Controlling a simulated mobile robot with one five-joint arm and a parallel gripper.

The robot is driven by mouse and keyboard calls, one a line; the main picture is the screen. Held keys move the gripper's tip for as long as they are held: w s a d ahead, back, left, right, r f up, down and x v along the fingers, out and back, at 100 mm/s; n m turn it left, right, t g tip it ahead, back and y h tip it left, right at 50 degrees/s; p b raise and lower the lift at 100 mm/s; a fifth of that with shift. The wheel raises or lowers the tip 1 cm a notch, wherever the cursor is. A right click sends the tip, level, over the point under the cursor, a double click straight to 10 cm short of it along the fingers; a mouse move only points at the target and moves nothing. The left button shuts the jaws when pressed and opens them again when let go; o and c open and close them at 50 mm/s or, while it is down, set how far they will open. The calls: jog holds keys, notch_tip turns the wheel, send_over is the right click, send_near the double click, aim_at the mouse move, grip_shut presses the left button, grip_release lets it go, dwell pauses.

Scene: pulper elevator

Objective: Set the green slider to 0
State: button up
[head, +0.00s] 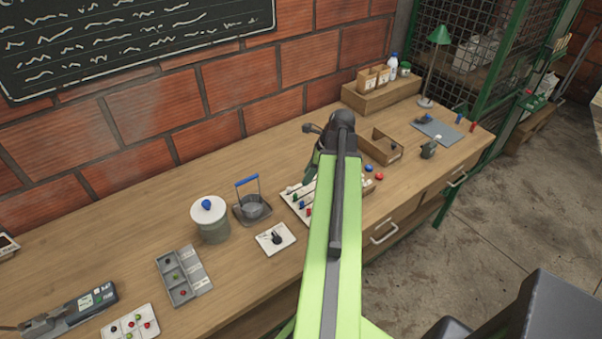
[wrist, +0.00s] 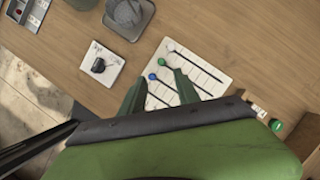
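The white slider board (wrist: 205,68) lies flat on the bench with several dark parallel tracks. The green slider knob (wrist: 162,62) sits near the upper-left end of its track in the wrist view. A blue knob (wrist: 152,77) is on the neighbouring track, just below it. Scale marks are too small to read. My gripper (wrist: 159,76) is open and empty, its two dark green fingers over the board, either side of and just below the green knob in the picture. Contact cannot be told. In the head view the board (head: 298,210) is partly hidden by my arm.
A white plate with a black rotary knob (head: 276,239) and a tray with a blue-handled basket (head: 250,207) stand left of the board. A wooden box (head: 381,147) and small coloured balls (head: 379,176) are to the right.

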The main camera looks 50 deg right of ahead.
jog(key=p+v, duration=0.4)
jog(key=v, duration=0.2)
dwell(0.3)
jog(key=w+a+n+g, duration=0.1)
jog(key=w+a+n, duration=0.5)
jog(key=a, duration=0.6)
jog(key=w+a+f+n+g+h, duration=0.1)
jog(key=w+a+n, duration=0.5)
jog(key=a+n, duration=0.3)
jog(key=w+a+n+g, duration=0.1)
jog(key=w+a+n, duration=0.5)
jog(key=a, duration=0.9)
jog(key=shift+w+f+n, duration=0.15)
jog(key=shift+f+n, duration=0.2)
jog(key=shift+n, duration=0.85)
jog(key=s+a+f+n+g+h+b, duration=0.1)
jog(key=s+a+f+n+b, duration=0.1)
jog(key=a+n, duration=0.4)
jog(key=a, duration=0.4)
jog(key=shift+a+f+n+b, duration=0.25)
jog(key=shift+n+b, duration=0.05)
